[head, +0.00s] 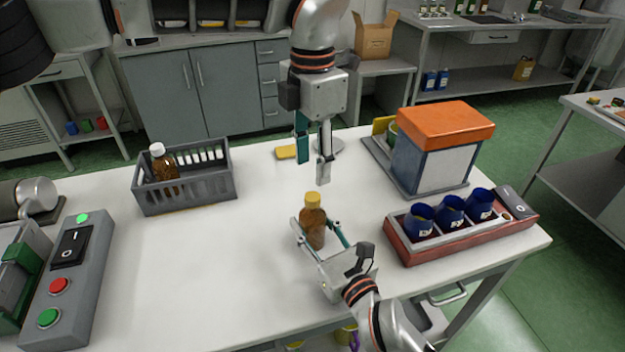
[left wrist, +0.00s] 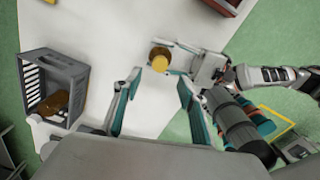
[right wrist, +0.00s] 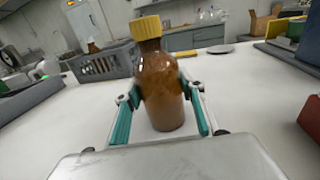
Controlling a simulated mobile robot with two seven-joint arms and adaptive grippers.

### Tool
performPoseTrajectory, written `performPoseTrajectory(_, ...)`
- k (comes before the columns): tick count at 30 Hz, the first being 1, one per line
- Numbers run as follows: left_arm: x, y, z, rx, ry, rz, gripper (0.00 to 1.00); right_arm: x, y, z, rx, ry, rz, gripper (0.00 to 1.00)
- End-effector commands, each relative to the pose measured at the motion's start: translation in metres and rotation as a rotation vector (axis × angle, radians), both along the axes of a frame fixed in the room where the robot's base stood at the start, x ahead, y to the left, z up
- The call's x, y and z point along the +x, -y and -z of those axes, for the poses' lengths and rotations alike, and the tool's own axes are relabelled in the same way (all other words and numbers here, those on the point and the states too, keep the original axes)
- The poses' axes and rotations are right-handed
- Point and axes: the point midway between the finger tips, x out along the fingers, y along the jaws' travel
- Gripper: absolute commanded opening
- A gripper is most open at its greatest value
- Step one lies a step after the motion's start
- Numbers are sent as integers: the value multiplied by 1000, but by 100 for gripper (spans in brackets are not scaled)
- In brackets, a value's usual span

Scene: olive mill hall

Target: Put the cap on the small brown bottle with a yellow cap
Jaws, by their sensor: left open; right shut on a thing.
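The small brown bottle (head: 313,226) stands upright near the front middle of the table. Its yellow cap (head: 312,198) sits on its neck; I cannot tell how tightly. My right gripper (head: 318,238) is shut around the bottle's body, and the right wrist view shows a finger on each side of the brown glass (right wrist: 160,100) with the yellow cap (right wrist: 146,27) above. My left gripper (head: 314,165) is open and empty, pointing down above and a little behind the cap. In the left wrist view the cap (left wrist: 160,58) shows just beyond the gap between the open fingers (left wrist: 158,85).
A grey crate (head: 190,198) at the left holds a brown bottle with a white cap (head: 157,149). A red tray (head: 425,250) with blue cups stands at the right, an orange-topped box (head: 445,125) behind it. A control box (head: 75,280) is front left. The table's middle left is clear.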

Motion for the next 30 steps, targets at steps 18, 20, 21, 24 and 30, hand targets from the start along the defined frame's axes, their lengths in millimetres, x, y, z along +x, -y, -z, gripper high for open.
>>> performPoseTrajectory(18,0,0,-42,0,0,1,41,0,0,0,0,0,0,0)
performPoseTrajectory(20,0,0,-42,0,0,1,41,0,0,0,0,0,0,44)
performPoseTrajectory(21,0,0,-42,0,0,1,41,0,0,0,0,0,0,55)
performPoseTrajectory(24,0,0,-42,0,0,1,41,0,0,0,0,0,0,59)
performPoseTrajectory(30,0,0,-42,0,0,1,41,0,0,0,0,0,0,59)
